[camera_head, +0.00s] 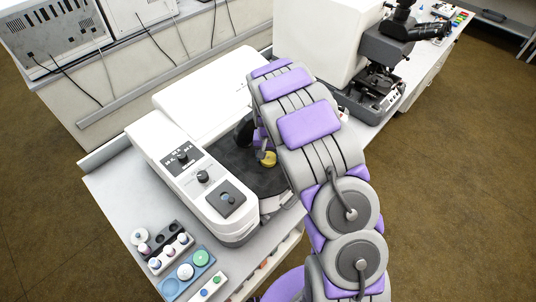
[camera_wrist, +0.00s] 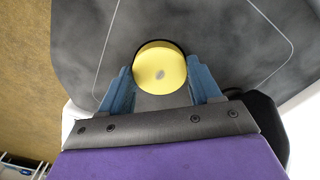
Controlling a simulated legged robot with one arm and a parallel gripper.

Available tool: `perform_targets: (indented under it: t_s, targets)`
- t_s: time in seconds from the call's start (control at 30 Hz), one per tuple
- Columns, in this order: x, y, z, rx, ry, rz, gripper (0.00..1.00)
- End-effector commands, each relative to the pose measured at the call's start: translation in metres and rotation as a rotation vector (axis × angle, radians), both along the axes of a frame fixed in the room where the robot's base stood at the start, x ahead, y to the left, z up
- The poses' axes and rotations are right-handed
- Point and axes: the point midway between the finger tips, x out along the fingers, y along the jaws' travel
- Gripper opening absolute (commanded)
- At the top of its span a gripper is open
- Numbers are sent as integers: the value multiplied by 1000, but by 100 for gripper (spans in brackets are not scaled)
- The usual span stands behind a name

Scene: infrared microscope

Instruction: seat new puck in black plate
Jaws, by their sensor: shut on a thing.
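The puck is a yellow disc with a small grey centre spot; it shows between my fingers in the wrist view (camera_wrist: 160,66) and as a small yellow shape beside my arm in the head view (camera_head: 269,159). My gripper (camera_wrist: 161,75) has its two blue fingers shut on the sides of the puck. The black plate is a dark grey surface in the white instrument, in the head view (camera_head: 235,160) and below the puck in the wrist view (camera_wrist: 222,40). A dark rim shows around the puck's far edge. I cannot tell whether the puck touches the plate.
The white instrument's control panel (camera_head: 203,178) has knobs and stands left of my arm. Trays with small vials and coloured discs (camera_head: 187,269) lie at the bench's front. A microscope (camera_head: 385,55) stands at the upper right. My arm hides part of the dark plate.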

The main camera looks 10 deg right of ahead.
Motion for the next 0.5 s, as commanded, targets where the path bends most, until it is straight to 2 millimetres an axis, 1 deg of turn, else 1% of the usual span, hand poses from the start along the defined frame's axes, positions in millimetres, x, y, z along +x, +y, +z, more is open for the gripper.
perform_targets:
  t_s: [0.33,0.37,0.5]
  targets:
    - [0,0,-3,0,-1,0,14]
    - [0,0,-3,0,-1,0,65]
    - [0,0,-3,0,-1,0,78]
